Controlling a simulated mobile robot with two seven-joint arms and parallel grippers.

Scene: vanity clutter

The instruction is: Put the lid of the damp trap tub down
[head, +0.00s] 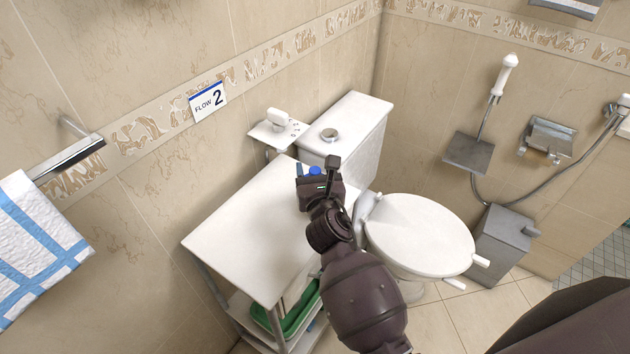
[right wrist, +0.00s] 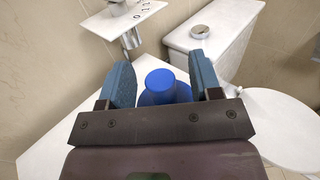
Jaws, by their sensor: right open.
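The blue lidded tub (right wrist: 160,86) stands on the white cart top, near its far right corner by the toilet tank. In the head view only a small blue part (head: 315,170) of it shows beyond my right gripper. My right gripper (right wrist: 163,82) is open, with its two blue fingers on either side of the blue knob-like top; I see gaps on both sides. In the head view the right gripper (head: 314,172) hides most of the tub. Whether the lid is seated cannot be told. My left gripper is not in view.
The white cart top (head: 240,230) is otherwise bare, with a green tray (head: 290,318) on the shelf below. The toilet tank (head: 362,125) and closed toilet lid (head: 418,232) stand close on the right. A wall shelf with a tap-like fixture (head: 278,128) is behind.

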